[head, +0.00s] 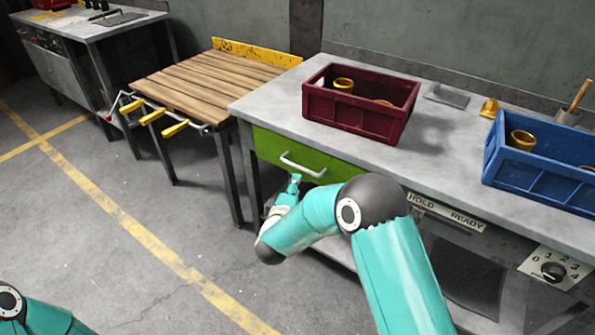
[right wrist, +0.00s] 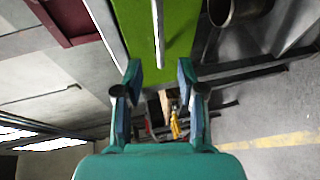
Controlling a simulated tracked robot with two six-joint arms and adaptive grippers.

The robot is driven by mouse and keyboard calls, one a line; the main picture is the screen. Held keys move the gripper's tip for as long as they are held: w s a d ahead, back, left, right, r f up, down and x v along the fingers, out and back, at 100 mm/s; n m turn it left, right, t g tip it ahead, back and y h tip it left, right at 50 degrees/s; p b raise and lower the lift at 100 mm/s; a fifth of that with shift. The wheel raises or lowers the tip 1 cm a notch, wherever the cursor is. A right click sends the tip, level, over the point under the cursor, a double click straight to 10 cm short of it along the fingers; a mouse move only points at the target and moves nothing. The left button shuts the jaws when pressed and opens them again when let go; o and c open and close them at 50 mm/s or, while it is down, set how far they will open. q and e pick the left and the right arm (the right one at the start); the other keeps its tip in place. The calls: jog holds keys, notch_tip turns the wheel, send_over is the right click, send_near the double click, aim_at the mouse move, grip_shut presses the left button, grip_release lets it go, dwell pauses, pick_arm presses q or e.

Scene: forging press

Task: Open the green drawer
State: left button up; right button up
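The green drawer (head: 275,149) is at the left end of the grey bench's front and looks shut. Its pale bar handle (head: 303,166) faces me. My right gripper (head: 294,181) is just below the handle in the head view. In the right wrist view the right gripper (right wrist: 160,72) is open, its two fingers apart. There the handle (right wrist: 159,35) lines up with the gap between the fingers, over the green front (right wrist: 182,30). I cannot tell whether the fingers reach around it. My left arm shows only at the lower left of the head view; its gripper is out of frame.
A dark red crate (head: 341,117) stands on the grey bench (head: 440,165) above the drawer, with a blue crate (head: 535,183) farther right. A wooden-topped table (head: 205,85) with yellow-handled tools stands to the left. The floor in front is clear.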

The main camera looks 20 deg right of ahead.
aim_at(301, 167)
jog(key=x, duration=1)
jog(key=shift+w+d+b, duration=0.1)
jog(key=shift+w+b, duration=0.05)
jog(key=shift+b, duration=0.2)
grip_shut()
